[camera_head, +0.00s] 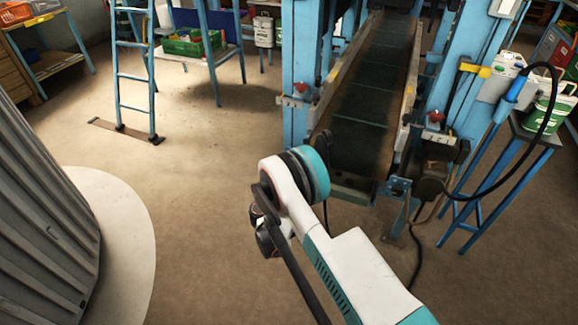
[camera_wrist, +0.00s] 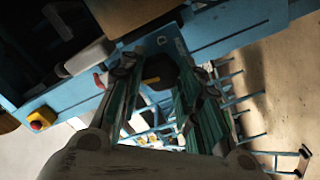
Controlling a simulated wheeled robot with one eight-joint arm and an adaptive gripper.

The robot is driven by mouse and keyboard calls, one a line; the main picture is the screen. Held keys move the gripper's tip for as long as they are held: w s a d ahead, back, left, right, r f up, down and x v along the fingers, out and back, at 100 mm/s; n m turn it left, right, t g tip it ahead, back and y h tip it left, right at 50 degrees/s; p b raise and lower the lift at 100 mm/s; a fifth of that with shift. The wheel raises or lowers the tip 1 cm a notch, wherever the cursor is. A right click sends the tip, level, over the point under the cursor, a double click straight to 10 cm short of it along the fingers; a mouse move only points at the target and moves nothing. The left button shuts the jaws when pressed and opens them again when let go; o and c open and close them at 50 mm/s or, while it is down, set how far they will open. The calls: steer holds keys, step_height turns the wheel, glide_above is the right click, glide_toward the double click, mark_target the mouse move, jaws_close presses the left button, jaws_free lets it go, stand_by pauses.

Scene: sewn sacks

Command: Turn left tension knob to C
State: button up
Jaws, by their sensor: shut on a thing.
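The left tension knob (camera_wrist: 159,70) is dark and many-sided in the wrist view, with a yellow mark on its lower left edge. It sits on a blue machine panel. My gripper (camera_wrist: 161,78) has one finger on each side of it and is shut on it. A small pale mark (camera_wrist: 162,40) shows on the panel above the knob, but I cannot read it as a letter. In the head view my own arm stands before the conveyor's left side, and neither gripper nor knob can be made out there.
The dark conveyor belt (camera_head: 368,95) runs between blue posts. A red button on a yellow base (camera_wrist: 40,119) is at left in the wrist view. A blue ladder (camera_head: 134,75) stands at the left back. A side table (camera_head: 513,145) with a green-and-white container (camera_head: 549,111) stands right.

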steer(key=m, duration=0.5)
steer(key=shift+r+m, duration=0.1)
steer(key=shift+m, duration=0.3)
stand_by(0.4)
steer(key=o, duration=1.1)
steer(key=shift+r, duration=0.1)
step_height(320, 180, up, 10)
steer(key=shift+f, duration=0.15)
